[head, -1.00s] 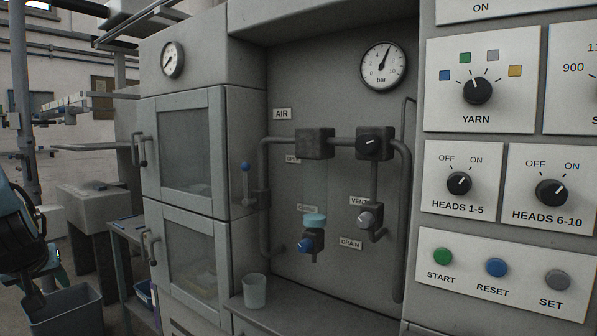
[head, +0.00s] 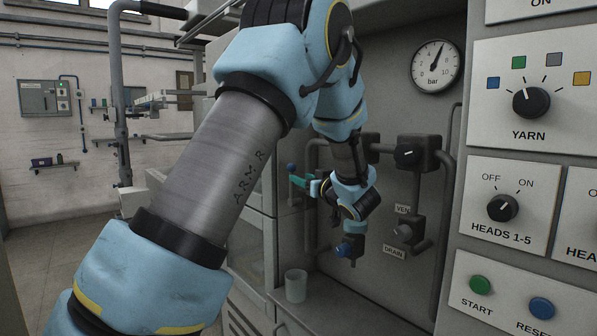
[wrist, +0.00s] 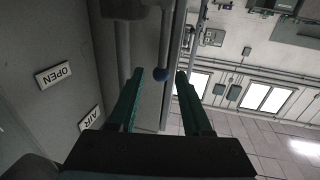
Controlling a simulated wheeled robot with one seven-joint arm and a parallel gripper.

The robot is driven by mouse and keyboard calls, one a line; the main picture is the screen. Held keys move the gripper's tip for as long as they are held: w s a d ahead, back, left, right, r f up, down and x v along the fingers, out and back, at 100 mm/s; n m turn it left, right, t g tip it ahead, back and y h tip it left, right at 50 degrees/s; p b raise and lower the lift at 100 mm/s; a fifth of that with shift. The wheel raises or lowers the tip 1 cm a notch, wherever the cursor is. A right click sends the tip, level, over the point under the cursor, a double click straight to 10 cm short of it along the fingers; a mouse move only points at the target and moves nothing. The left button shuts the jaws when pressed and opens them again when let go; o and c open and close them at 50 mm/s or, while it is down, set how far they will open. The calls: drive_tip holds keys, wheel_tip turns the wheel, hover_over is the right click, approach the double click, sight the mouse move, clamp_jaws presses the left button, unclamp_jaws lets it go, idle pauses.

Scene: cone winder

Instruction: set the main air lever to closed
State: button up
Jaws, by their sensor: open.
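The main air lever stands upright at the left of the air panel, with its blue ball knob (head: 291,168) at the top. In the wrist view the blue knob (wrist: 161,74) shows between the tips of the two teal fingers, with room on both sides. My gripper (head: 298,181) is open, close to the knob in the head view. I cannot tell whether a finger touches it. The OPEN label (wrist: 53,74) and AIR label (wrist: 89,118) show in the wrist view. My arm hides these labels and much of the air pipe in the head view.
The pressure gauge (head: 436,67) reads past mid-scale. A cup (head: 296,286) stands on the ledge below. The control panel (head: 511,205) bounds the right.

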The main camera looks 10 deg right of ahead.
sight(291, 173)
drive_tip(key=p+x, duration=0.2)
drive_tip(key=x, duration=0.5)
drive_tip(key=shift+s+a, duration=0.1)
drive_tip(key=shift+a, duration=0.05)
clamp_jaws()
drive_tip(key=shift+r, duration=0.1)
